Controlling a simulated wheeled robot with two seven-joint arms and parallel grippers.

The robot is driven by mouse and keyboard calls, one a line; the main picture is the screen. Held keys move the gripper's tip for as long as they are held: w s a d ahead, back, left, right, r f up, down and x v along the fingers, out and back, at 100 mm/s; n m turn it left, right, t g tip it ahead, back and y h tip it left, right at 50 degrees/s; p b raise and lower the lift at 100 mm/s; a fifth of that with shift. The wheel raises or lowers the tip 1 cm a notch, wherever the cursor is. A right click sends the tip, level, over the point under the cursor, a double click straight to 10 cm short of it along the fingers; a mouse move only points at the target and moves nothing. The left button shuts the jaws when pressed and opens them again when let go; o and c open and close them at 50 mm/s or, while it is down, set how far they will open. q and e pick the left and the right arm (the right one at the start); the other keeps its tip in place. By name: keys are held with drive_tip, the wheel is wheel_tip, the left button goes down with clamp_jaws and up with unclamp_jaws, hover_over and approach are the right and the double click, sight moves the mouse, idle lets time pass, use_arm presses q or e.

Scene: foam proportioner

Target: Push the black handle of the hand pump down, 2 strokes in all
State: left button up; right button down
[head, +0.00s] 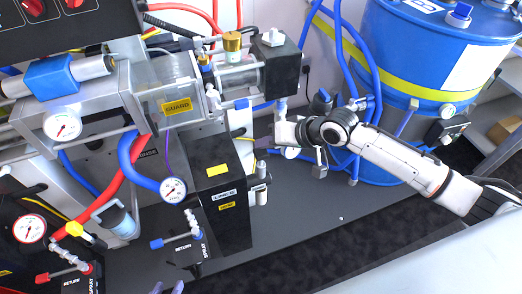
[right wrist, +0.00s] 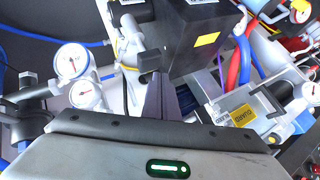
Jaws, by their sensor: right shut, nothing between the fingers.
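In the right wrist view a small black block (right wrist: 150,61), which looks like the pump handle, shows just beyond my right fingertips (right wrist: 160,82). Pale metal parts of what looks like the hand pump (right wrist: 128,92) stand beside and below it. My right gripper (head: 262,142) is shut and empty, right of the black box in the head view. I cannot tell whether its tips touch the handle. The handle is not clear in the head view, where the gripper crosses that spot; a pale cylinder (head: 260,192) shows below.
A black box (head: 225,215) with a yellow label stands close left of my right gripper. A guarded clear cylinder (head: 170,85) and gauges are further left. A blue drum (head: 425,60) and blue hoses are at right. The dark panel (head: 310,215) in front is mostly clear.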

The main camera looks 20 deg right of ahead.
sight(264, 154)
drive_tip(key=shift+f, duration=0.1)
drive_tip(key=shift+f, duration=0.3)
drive_tip(key=shift+s+f+b, duration=0.15)
drive_tip(key=shift+f+b, duration=0.35)
drive_tip(key=shift+f, duration=1.35)
idle(1.2)
drive_tip(key=shift+r+p, duration=2.2)
drive_tip(key=shift+p, duration=0.25)
drive_tip(key=shift+r, duration=0.1)
wheel_tip(264, 154, up, 3)
drive_tip(key=p, duration=0.3)
drive_tip(key=shift+r+p, duration=0.45)
drive_tip(key=shift+r, duration=0.5)
